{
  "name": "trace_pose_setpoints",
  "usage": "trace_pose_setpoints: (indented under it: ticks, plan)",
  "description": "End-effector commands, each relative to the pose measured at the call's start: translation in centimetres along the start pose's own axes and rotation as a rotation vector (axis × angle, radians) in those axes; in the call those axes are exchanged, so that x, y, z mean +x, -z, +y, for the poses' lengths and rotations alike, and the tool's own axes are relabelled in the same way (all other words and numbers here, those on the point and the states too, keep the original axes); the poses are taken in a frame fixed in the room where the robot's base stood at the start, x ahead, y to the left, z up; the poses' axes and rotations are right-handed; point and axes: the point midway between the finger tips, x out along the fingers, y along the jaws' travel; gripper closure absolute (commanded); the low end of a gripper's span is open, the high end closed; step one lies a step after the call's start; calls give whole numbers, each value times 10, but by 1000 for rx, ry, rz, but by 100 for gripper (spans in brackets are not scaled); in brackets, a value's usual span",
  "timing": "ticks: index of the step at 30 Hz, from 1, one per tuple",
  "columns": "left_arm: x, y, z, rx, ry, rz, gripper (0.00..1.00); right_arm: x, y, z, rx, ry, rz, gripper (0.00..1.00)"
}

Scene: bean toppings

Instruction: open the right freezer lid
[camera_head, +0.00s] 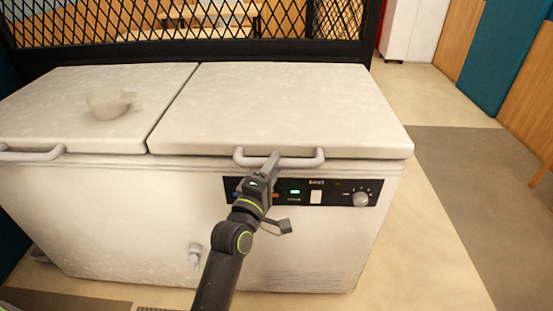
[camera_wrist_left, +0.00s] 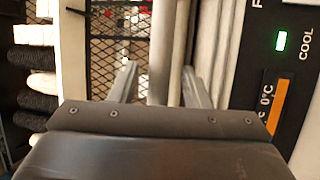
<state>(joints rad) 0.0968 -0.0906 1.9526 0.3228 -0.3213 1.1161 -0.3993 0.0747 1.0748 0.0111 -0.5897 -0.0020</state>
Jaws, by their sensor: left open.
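The right freezer lid (camera_head: 275,105) is a pale, flat panel lying shut on the white chest freezer (camera_head: 120,200). Its light grey bar handle (camera_head: 305,162) runs along the front edge. My left gripper (camera_head: 274,161) reaches up from below to the left half of this handle. In the left wrist view my left gripper (camera_wrist_left: 160,88) is open, with a finger on each side of the pale handle bar (camera_wrist_left: 164,50). I cannot tell whether either finger touches the bar. My right gripper is not in view.
The left lid (camera_head: 60,85) is also shut, with a pale cup-like bowl (camera_head: 110,103) on it. A black control panel (camera_head: 335,192) with a knob sits below the right handle. Black mesh (camera_head: 100,20) stands behind the freezer. Floor (camera_head: 440,250) at the right is clear.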

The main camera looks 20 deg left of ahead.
Motion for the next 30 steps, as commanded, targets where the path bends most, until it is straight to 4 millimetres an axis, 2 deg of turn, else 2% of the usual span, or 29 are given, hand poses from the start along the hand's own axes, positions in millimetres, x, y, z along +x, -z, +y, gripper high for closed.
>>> trace_pose_setpoints:
  ticks: [6,16,26,30]
  plan:
    - [18,0,0,1,0,0,57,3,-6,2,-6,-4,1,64]
    - [21,0,0,0,0,0,57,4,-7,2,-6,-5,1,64]
    - [20,0,0,0,1,0,100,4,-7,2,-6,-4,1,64]
    - [20,0,-1,0,1,0,100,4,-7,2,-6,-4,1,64]
